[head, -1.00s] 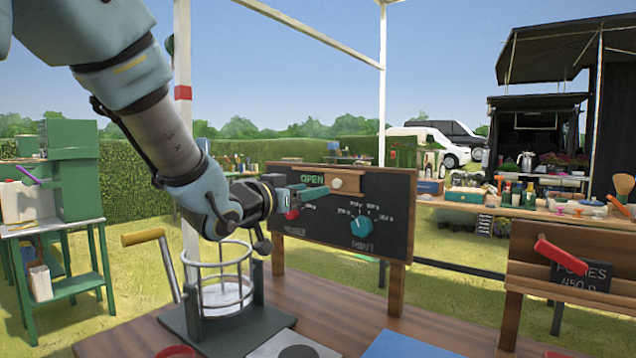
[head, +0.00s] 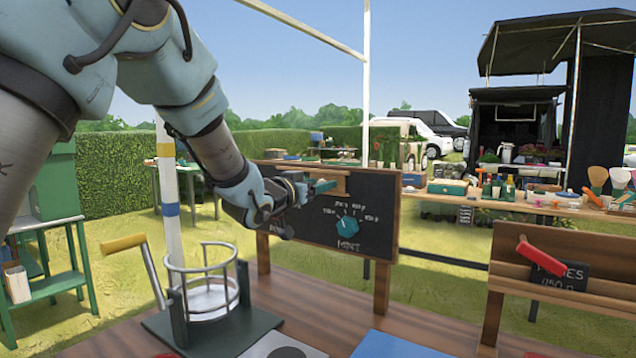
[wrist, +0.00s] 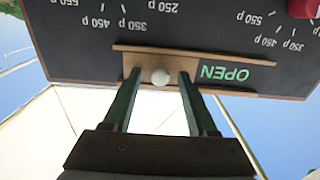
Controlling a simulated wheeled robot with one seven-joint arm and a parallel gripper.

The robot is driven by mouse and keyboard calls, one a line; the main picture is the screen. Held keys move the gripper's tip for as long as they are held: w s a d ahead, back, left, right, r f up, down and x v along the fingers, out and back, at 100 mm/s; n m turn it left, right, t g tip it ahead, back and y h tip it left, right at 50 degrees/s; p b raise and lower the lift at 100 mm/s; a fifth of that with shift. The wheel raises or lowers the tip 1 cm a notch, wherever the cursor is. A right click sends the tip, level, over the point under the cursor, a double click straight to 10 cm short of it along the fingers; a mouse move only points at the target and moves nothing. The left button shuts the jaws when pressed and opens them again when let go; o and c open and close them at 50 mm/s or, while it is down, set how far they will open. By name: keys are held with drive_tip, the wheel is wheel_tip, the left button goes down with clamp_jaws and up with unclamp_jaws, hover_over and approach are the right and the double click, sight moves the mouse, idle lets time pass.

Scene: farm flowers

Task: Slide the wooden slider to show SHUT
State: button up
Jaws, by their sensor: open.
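The wooden slider (wrist: 135,62) is a light brown block with a white round knob (wrist: 160,76), set in a wooden rail on a black board (head: 365,215). The wrist view is upside down and shows the green word OPEN (wrist: 224,74) uncovered, beside the slider. My gripper (wrist: 160,88) is open, with its green fingers on either side of the knob; I cannot tell whether they touch it. In the head view my gripper (head: 322,187) is at the top of the board and hides most of the slider and the word.
A wire-ringed stand (head: 205,275) with a yellow-handled crank (head: 125,243) stands on the wooden table at the left. A red lever (head: 540,258) is on a wooden board at the right.

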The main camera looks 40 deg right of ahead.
drive_tip(key=shift+c, duration=0.3)
clamp_jaws()
idle(1.1)
